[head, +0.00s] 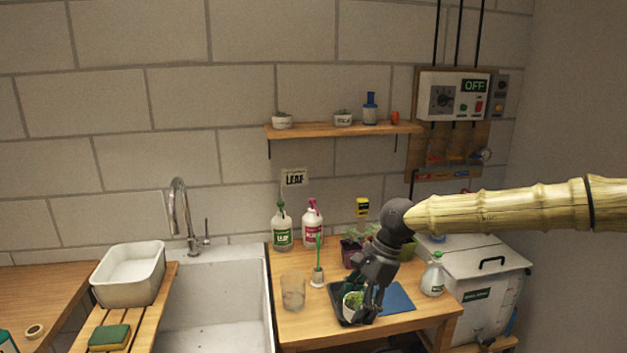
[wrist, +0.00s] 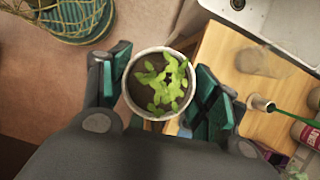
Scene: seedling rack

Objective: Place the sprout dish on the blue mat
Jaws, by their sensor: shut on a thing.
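The sprout dish (head: 352,300) is a small round white pot of dark soil with green sprouts. In the wrist view the dish (wrist: 160,82) sits upright between the teal finger pads. My gripper (head: 364,302) is shut on it, one finger on each side (wrist: 163,88).
A white spray bottle (head: 433,277) stands right of the mat. Potted plants (head: 352,252) stand behind. The sink (head: 215,300) is at the left.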

